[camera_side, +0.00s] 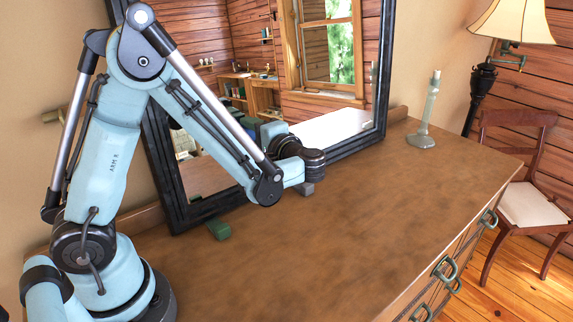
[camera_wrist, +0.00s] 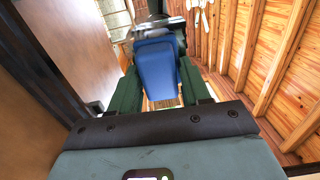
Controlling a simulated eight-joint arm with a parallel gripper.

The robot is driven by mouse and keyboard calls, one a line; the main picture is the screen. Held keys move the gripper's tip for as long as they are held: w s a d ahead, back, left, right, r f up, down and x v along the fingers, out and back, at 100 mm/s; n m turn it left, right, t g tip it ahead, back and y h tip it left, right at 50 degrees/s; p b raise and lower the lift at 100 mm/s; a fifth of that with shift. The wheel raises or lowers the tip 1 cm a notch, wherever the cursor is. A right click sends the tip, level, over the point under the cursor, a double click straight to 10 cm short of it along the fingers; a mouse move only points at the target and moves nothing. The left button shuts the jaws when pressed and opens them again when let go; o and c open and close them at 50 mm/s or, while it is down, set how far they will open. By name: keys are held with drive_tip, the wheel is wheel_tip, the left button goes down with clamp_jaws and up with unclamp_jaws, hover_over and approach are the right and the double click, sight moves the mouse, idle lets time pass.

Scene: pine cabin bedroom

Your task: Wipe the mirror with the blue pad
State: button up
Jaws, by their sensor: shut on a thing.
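The blue pad (camera_wrist: 157,72) shows in the wrist view, held between the two dark green fingers of my gripper (camera_wrist: 159,66). My gripper is shut on it. The mirror (camera_side: 215,55) leans at the back of the dresser in the side view, in a wide black frame. In the side view my wrist is in front of the lower right part of the glass, low over the dresser top. The pad cannot be made out there. I cannot tell whether the pad touches the glass. The mirror's dark frame (camera_wrist: 42,72) also runs diagonally across the left of the wrist view.
The brown dresser top (camera_side: 370,215) is mostly clear in front of the mirror. A pale green candlestick (camera_side: 428,112) stands to the mirror's right. A small green block (camera_side: 219,229) sits by the frame's lower left. A lamp (camera_side: 515,22) and a chair (camera_side: 520,150) stand beyond the dresser.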

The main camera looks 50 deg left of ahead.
drive_tip(key=shift+s+a, duration=0.15)
drive_tip(key=shift+s, duration=2.75)
drive_tip(key=d, duration=0.6)
drive_tip(key=shift+r, duration=0.25)
drive_tip(key=shift+a+f, duration=0.3)
drive_tip(key=shift+a, duration=0.65)
drive_tip(key=shift+a+f, duration=0.25)
drive_tip(key=shift+a, duration=0.65)
drive_tip(key=shift+a+f, duration=0.1)
drive_tip(key=shift+a, duration=0.9)
drive_tip(key=shift+w, duration=0.1)
